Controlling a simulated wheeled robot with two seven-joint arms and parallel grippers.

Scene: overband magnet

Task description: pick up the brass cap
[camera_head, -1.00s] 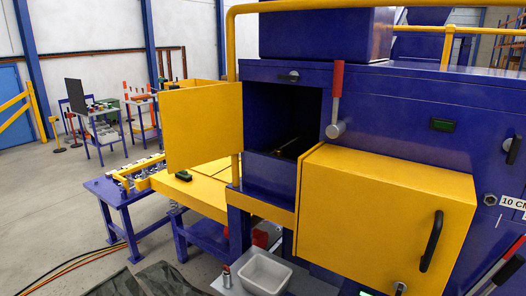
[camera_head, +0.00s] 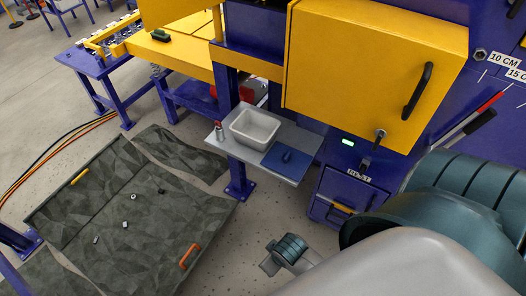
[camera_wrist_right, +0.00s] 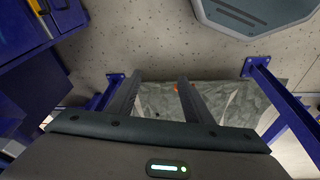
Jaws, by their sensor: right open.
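I cannot make out a clearly brass cap in either view. Several small pieces lie on the grey-green mat (camera_head: 160,240) on the floor, among them a dark ring-like piece (camera_head: 162,191) and small pale metal pieces (camera_head: 125,224); they are too small to identify. My right gripper (camera_wrist_right: 156,78) is open and empty in the wrist view, with the floor and part of the mat (camera_wrist_right: 220,96) beyond its fingers. My left gripper is not in view.
The blue machine's yellow door (camera_head: 375,60) is at upper right.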

